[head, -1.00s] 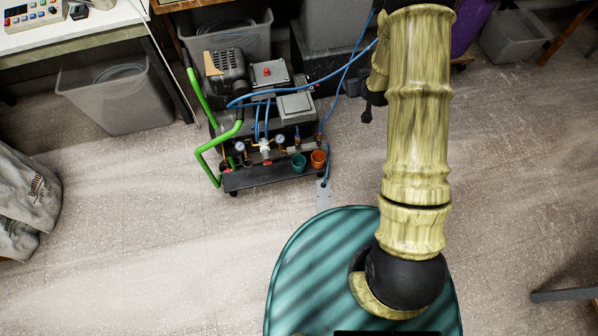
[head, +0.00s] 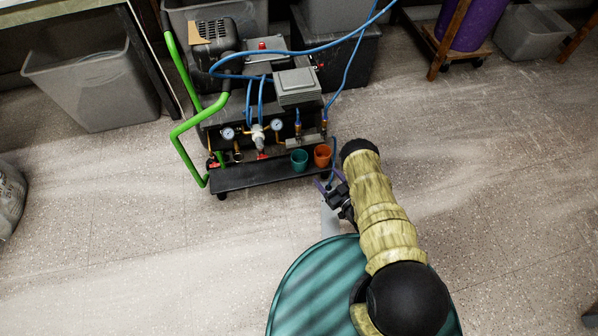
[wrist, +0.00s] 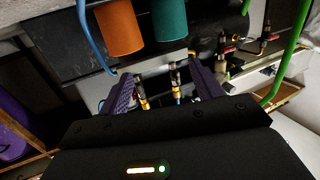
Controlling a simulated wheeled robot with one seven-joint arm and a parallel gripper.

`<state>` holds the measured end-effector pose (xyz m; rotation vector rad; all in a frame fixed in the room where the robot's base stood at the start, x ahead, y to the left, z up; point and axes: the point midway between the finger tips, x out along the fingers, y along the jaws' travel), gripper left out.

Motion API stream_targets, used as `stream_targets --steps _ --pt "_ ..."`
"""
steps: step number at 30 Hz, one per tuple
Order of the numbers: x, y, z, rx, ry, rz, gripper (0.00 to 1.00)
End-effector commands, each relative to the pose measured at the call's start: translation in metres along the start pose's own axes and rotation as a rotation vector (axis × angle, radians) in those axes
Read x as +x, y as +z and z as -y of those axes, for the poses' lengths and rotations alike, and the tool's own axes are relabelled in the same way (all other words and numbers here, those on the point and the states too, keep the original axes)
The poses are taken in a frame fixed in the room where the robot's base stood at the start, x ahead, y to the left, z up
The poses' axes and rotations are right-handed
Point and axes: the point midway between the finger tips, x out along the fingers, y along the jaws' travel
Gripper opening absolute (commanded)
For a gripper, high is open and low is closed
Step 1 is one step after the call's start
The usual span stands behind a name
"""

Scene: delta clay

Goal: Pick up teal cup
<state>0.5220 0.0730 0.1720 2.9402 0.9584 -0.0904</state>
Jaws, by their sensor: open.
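The teal cup (head: 299,160) stands on the dark lower shelf of the compressor cart, near the shelf's right end. An orange cup (head: 322,155) stands just to its right. My gripper (head: 329,184) is in front of the shelf, to the right of and nearer than the teal cup, apart from it. In the wrist view the teal cup (wrist: 170,20) is at the top, cut off by the frame edge, with the orange cup (wrist: 120,27) to its left. My gripper's purple fingers (wrist: 161,84) are open with nothing held between them.
The cart's dark shelf (head: 250,176) bears both cups. Gauges and brass fittings (head: 258,137) are close behind. A green handle (head: 183,140) curves at the left. Blue hoses (head: 300,55) arch above.

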Motion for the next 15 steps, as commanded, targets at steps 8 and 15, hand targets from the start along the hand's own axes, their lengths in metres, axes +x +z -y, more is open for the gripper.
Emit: stream_targets --steps 8,15 --pt "-0.022 0.037 0.023 0.027 -0.042 -0.073 0.65" --pt "-0.021 0.035 0.024 0.026 -0.043 -0.072 0.65"
